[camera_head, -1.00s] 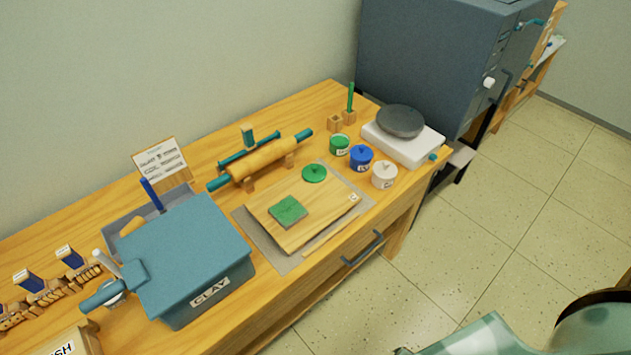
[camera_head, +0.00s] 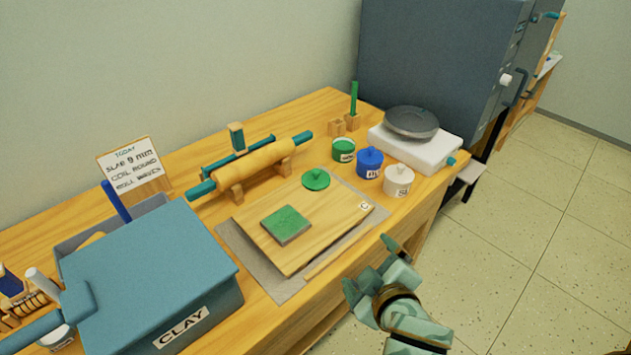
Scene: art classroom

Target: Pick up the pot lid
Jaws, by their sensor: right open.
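The green pot lid (camera_head: 316,179) is a small round lid with a knob. It lies near the back edge of the wooden board (camera_head: 290,258), on which a green square slab (camera_head: 286,225) also lies. The open green pot (camera_head: 343,150) stands behind and to the right of the lid. My right gripper (camera_head: 368,262) is open and empty at the table's front edge, in front of and to the right of the lid, clearly apart from it. My left gripper is not in view.
The lidded blue pot (camera_head: 369,163) and white pot (camera_head: 398,180) stand right of the board. A white wheel base (camera_head: 436,152) is behind them. A rolling pin (camera_head: 262,163) rests on stands at the back left. A large clay bin (camera_head: 150,270) fills the left.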

